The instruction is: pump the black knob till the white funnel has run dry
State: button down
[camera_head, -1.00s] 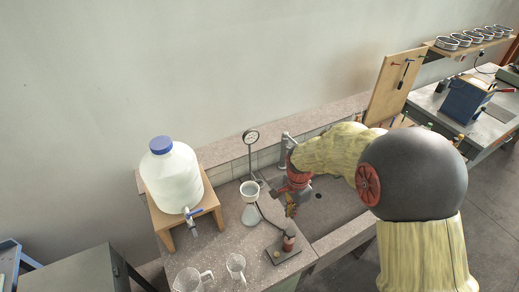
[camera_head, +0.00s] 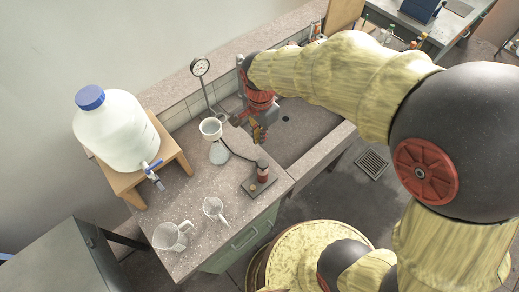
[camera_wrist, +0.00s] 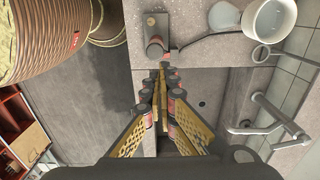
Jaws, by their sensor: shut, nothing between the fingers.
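The hand pump (camera_head: 259,182) stands on the bench, a red cylinder on a dark plate. Its black knob (camera_head: 262,164) is on top; in the wrist view the knob (camera_wrist: 155,48) lies just beyond my fingertips. The white funnel (camera_head: 210,128) sits on a conical flask (camera_head: 219,153), linked to the pump by a dark hose. The funnel also shows in the wrist view (camera_wrist: 270,20); I cannot tell whether liquid is in it. My gripper (camera_head: 259,138) points down, shut and empty, over the sink side behind the knob. I see no contact with the knob.
A white carboy (camera_head: 115,130) with a tap sits on a wooden stand (camera_head: 170,152) at left. Two clear jugs (camera_head: 172,236) (camera_head: 214,209) stand at the front. The sink (camera_head: 300,125) lies right of the pump.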

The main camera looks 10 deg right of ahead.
aim_at(262, 162)
jog(key=f, duration=0.7)
jog(key=f+b, duration=0.1)
jog(key=f, duration=0.6)
jog(key=shift+s+d, duration=0.15)
jog(key=shift+s, duration=0.05)
notch_tip(262, 162, down, 4)
jog(key=b, duration=0.2)
jog(key=shift+f+b, duration=0.15)
jog(key=shift+b, duration=0.15)
